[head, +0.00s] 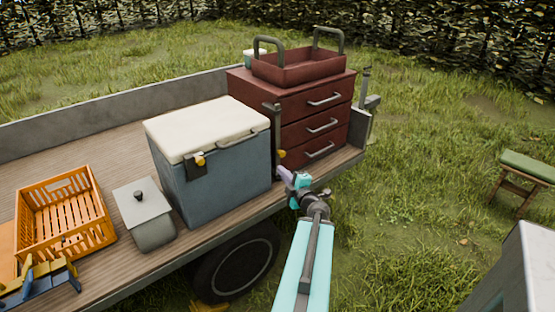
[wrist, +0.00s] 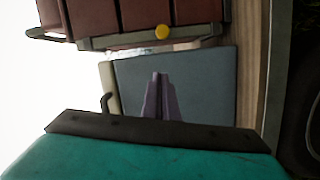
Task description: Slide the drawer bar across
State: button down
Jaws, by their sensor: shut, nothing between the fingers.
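The red drawer chest (head: 315,120) stands on the trailer bed with three drawers, all closed, each with a grey handle. The drawer bar (head: 276,135) is a dark upright bar at the chest's left front edge, with a yellow knob (head: 282,153) low on it. In the wrist view the bar (wrist: 115,40) lies across the top, with the yellow knob (wrist: 162,32) on it. My gripper (head: 284,173) is shut and empty, just below the knob and apart from it. In the wrist view its purple fingers (wrist: 158,78) point up toward the bar, over the cooler's blue side.
A blue cooler (head: 225,180) with a white lid stands close left of the chest. A red tote (head: 300,68) sits on the chest. A grey lidded bin (head: 150,230) and an orange crate (head: 100,220) are further left. Grass right of the trailer is open, with a green stool (head: 530,165).

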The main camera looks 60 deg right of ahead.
aim_at(284, 154)
jog(key=shift+w, duration=0.25)
jog(key=shift+p+x, duration=0.45)
jog(key=shift+x, duration=4.5)
jog(key=shift+s+d+f+p, duration=0.15)
jog(key=shift+s+d, duration=0.1)
jog(key=shift+d, duration=0.35)
jog(key=shift+s+d+f+p, duration=0.15)
jog(key=shift+s+d, duration=0.1)
jog(key=shift+d, duration=0.35)
jog(key=shift+s+d+f+p, duration=0.1)
jog(key=shift+s+d+f, duration=0.15)
jog(key=shift+d, duration=0.3)
jog(key=shift+s+d, duration=0.1)
jog(key=shift+s+d+r+p, duration=0.1)
jog(key=shift+s+d+p, duration=0.15)
jog(key=shift+d, duration=0.55)
jog(key=shift+s+d+p, duration=0.25)
jog(key=shift+s+d, duration=0.05)
jog(key=shift+d, duration=0.6)
